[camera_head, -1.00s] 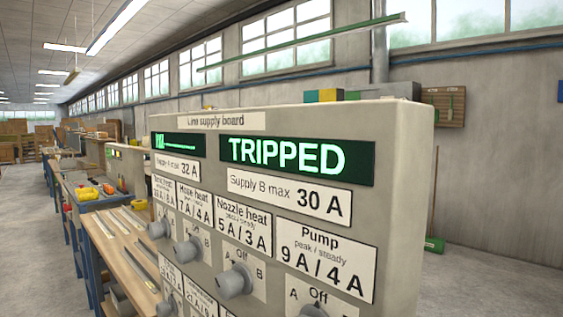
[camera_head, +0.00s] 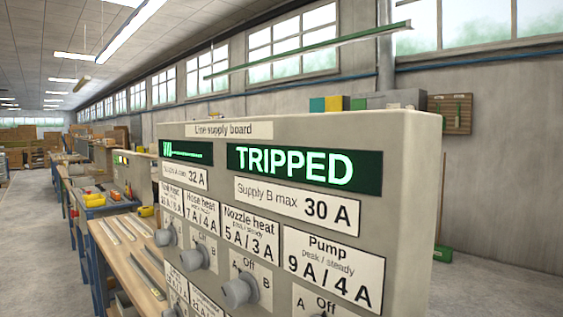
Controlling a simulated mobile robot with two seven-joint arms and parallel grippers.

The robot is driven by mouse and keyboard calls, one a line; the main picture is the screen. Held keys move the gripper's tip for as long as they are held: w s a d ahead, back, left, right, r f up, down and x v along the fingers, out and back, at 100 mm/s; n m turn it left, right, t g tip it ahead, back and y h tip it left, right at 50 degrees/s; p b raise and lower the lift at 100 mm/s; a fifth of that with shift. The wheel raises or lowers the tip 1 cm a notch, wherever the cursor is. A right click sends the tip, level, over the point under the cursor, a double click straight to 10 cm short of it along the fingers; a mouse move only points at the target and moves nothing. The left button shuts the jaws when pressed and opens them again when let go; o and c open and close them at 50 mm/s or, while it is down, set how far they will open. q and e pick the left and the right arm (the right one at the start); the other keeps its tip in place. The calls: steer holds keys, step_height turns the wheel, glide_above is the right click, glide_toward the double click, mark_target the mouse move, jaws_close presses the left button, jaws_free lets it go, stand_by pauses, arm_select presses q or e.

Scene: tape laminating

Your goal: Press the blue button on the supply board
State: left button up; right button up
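The line supply board (camera_head: 330,133) is a grey panel filling the centre and right of the head view, seen at an angle. Its right display (camera_head: 300,168) reads "TRIPPED" in green; its left display (camera_head: 186,152) shows a green bar. Below are labels for supply A, 32 A, and supply B, 30 A. Rotary knobs (camera_head: 239,292) sit under the Nozzle heat, Hose heat and other labels. The Pump label (camera_head: 332,268) is at the lower right, with its knob cut off by the frame. No blue button is in view. Neither gripper is in view.
A wooden workbench (camera_head: 126,262) with long strips on it stands left of the board. Further benches with a yellow item (camera_head: 146,211) and bins run back along the wall. Open floor (camera_head: 27,235) lies at the far left.

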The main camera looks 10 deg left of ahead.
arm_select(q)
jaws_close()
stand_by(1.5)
